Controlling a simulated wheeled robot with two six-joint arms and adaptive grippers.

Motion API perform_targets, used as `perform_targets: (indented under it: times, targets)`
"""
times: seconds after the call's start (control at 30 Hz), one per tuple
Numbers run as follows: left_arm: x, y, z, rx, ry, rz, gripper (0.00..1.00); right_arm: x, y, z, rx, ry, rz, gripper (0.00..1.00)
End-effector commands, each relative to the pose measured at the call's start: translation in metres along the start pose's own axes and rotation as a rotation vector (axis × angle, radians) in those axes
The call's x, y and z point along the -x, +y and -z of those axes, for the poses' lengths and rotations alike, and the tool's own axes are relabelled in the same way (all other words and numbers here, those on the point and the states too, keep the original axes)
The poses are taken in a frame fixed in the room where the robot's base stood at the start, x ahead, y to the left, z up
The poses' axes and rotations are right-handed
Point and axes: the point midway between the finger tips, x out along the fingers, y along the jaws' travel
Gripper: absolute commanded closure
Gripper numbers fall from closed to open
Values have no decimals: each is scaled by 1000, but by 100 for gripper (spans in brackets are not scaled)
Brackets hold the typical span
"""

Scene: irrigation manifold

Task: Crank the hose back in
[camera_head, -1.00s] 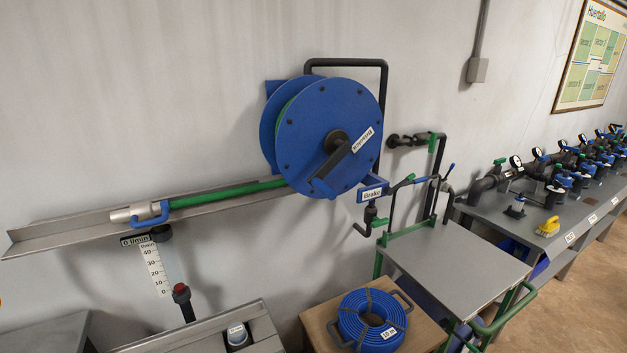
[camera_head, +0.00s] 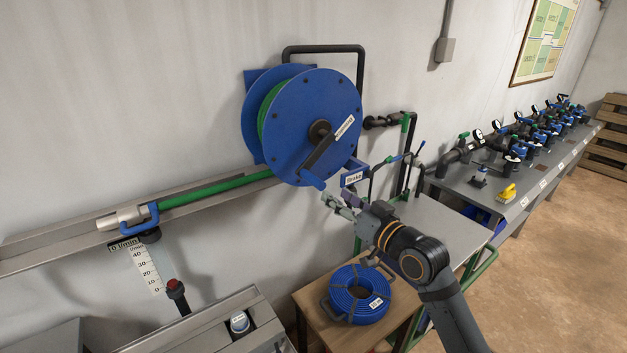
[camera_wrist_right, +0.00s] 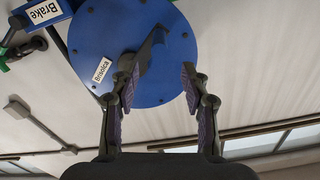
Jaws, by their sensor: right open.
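The blue hose reel (camera_head: 335,95) hangs on the wall, with green hose wound behind its front disc. The green hose (camera_head: 215,190) runs left along a metal trough to a silver nozzle (camera_head: 122,218) with a blue handle. The dark crank arm (camera_head: 319,152) points down from the hub to a blue grip (camera_head: 312,181). My right gripper (camera_head: 340,202) is open and empty, just below and right of the grip. My left gripper is out of view.
A brake bracket (camera_head: 354,178) with a label sits right of the reel, close to my right gripper. A blue hose coil (camera_head: 358,295) lies on a wooden stand below. A grey cart top (camera_head: 445,230) and a bench of valves (camera_head: 520,175) stand right.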

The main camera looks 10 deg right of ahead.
Motion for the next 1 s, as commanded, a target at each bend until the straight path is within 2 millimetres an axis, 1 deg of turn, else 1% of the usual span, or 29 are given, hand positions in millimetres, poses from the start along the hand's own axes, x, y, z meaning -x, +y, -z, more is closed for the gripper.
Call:
perform_targets:
  times: [0.17,0.3,0.4,0.5,0.63,0.9,0.93,1.0]
  targets:
    - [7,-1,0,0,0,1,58,-22,-1,3,-9,4,0,54]
    - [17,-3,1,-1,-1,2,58,-54,-2,4,-10,1,1,54]
    - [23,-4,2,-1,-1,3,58,-74,-1,3,-7,0,0,54]
    - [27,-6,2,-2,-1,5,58,-89,0,2,-3,0,-2,54]
    - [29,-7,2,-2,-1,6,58,-100,0,0,-1,-2,-2,54]
    - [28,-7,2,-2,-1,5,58,-103,1,-2,0,-2,-3,54]
    - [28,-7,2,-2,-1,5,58,-103,1,-2,0,-2,-3,55]
    - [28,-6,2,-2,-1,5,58,-103,1,-2,0,-2,-3,65]
